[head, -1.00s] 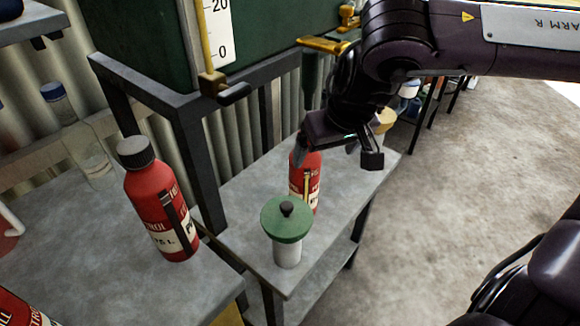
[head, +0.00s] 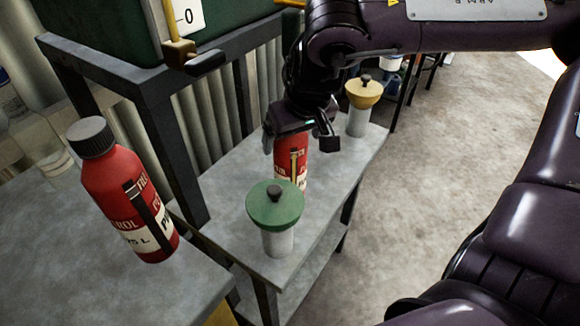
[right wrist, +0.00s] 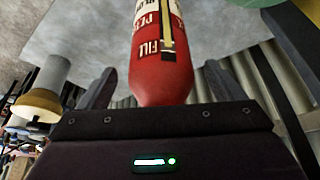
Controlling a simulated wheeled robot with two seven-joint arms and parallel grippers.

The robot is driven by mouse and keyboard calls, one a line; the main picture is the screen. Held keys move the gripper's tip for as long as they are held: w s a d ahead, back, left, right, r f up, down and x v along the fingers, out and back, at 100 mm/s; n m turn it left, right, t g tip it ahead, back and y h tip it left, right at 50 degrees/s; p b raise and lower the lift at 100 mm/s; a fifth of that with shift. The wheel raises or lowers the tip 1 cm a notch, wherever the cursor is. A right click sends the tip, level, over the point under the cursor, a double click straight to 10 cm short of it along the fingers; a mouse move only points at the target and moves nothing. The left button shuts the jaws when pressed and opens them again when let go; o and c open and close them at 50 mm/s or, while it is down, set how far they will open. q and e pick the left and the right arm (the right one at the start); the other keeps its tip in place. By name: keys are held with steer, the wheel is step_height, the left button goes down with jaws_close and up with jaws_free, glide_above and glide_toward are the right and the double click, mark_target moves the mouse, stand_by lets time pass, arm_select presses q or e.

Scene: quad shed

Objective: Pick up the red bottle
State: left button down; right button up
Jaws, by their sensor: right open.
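A red bottle (head: 303,168) stands on the narrow grey table (head: 225,228), partly hidden by my right gripper and a green-topped white container. My right gripper (head: 298,140) is at its upper part from above, with open jaws. In the right wrist view the red bottle (right wrist: 160,60) shows between the two fingers of my right gripper (right wrist: 155,88), with gaps visible on both sides. A second red bottle (head: 128,200) with a dark cap stands on the left bench, apart from the gripper. My left gripper is not in view.
The green-topped container (head: 276,212) stands close in front of the bottle. A yellow-topped container (head: 361,103) stands behind it to the right. A dark metal frame (head: 170,150) borders the table's left side. Open floor (head: 440,150) lies to the right.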

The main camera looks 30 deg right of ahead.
steer(key=shift+s+r, duration=0.1)
steer(key=c, duration=1.8)
jaws_close()
steer(key=shift+r, duration=0.1)
